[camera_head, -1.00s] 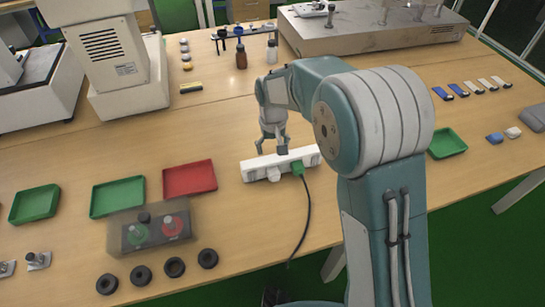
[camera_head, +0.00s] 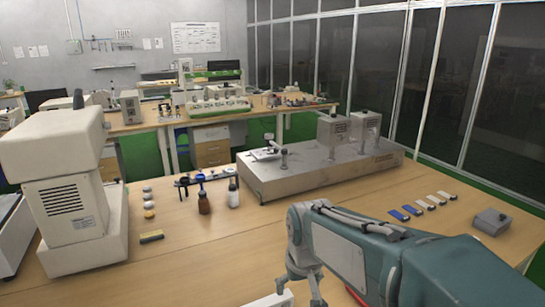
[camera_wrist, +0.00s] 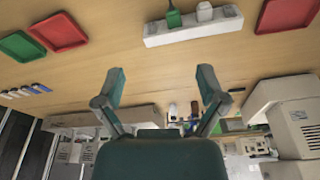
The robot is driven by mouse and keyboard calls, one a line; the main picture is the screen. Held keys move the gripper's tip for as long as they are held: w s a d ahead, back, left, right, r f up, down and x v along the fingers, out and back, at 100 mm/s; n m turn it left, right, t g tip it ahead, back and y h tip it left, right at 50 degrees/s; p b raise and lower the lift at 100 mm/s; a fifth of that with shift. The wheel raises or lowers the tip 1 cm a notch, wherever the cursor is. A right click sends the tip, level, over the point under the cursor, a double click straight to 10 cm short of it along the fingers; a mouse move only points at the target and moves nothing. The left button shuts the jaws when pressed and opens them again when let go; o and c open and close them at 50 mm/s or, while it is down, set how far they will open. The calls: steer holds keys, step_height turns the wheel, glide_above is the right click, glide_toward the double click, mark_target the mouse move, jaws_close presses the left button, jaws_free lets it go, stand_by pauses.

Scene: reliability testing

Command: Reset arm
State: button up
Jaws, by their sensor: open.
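My arm (camera_head: 350,255) reaches in from the lower right of the head view, its far end pointing down at the bottom edge. My gripper (camera_wrist: 162,80) shows in the wrist view with its two fingers spread wide and nothing between them. A white power strip (camera_wrist: 180,33) lies on the table beyond the fingertips, apart from them. A green plug (camera_wrist: 173,17) and a white plug (camera_wrist: 204,12) sit in it. In the head view only a bit of the strip (camera_head: 268,301) shows at the bottom edge.
The wooden table (camera_head: 240,245) is mostly clear in the middle. Small blue and white blocks (camera_head: 412,210) lie right.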

steer(key=s+d+r+m+t, duration=0.1)
steer(key=s+d, duration=0.4)
steer(key=s, duration=0.3)
steer(key=s+d+r+m+t, duration=0.1)
steer(key=s+d+r+t, duration=0.1)
steer(key=s+d, duration=0.3)
steer(key=s, duration=0.3)
steer(key=shift+s+r+m+h, duration=0.15)
steer(key=shift+s+m+h, duration=0.15)
steer(key=shift+m, duration=0.1)
steer(key=shift+d, duration=0.1)
stand_by(0.8)
